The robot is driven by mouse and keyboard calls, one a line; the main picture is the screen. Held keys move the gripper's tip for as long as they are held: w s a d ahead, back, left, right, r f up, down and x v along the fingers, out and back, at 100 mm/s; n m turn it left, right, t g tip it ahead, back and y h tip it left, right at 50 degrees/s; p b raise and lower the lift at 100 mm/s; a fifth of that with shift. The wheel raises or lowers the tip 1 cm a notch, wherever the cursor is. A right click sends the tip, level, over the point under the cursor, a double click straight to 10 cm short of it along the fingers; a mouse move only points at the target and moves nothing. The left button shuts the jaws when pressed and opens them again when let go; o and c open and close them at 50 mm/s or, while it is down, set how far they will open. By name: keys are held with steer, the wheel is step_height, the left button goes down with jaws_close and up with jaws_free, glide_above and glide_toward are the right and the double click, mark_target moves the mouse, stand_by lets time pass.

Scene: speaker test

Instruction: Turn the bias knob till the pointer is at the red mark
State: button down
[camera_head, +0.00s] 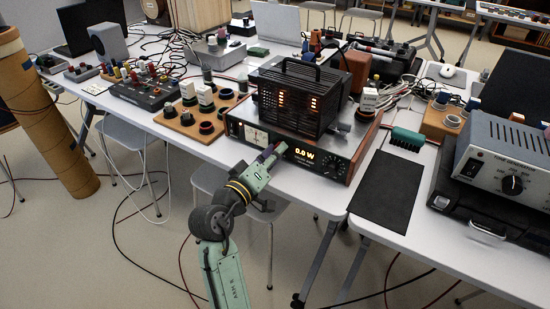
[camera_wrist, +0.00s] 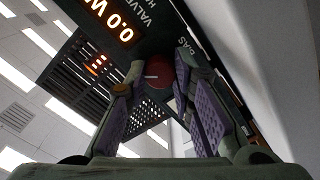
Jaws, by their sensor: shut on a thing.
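The amplifier (camera_head: 255,139) stands at the table's front edge with a lit "0.0 W" display, which also shows in the wrist view (camera_wrist: 112,24). My gripper (camera_head: 279,147) reaches its front panel, just left of the display. In the wrist view my gripper's fingertips (camera_wrist: 163,68) are closed on either side of a round dark-red knob (camera_wrist: 160,73), beside lettering that reads partly as "BIAS". A short pale line shows on the knob's left, perhaps its pointer. The fingers hide part of the knob. I cannot make out the red mark.
A black caged housing (camera_head: 290,100) with glowing tubes sits on the amplifier. A wooden board (camera_head: 185,125) with knobs and parts is to its left. A black mat (camera_head: 385,190) and green brush (camera_head: 407,138) lie to its right. The floor in front holds loose cables.

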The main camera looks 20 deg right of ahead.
steer(key=shift+f+m+b, duration=0.25)
steer(key=shift+m+b, duration=0.1)
steer(key=shift+m, duration=0.15)
steer(key=shift+r+m, duration=0.25)
steer(key=shift+m, duration=0.15)
steer(key=c, duration=1.4)
jaws_free()
steer(key=shift+o, duration=0.2)
steer(key=v, duration=1.2)
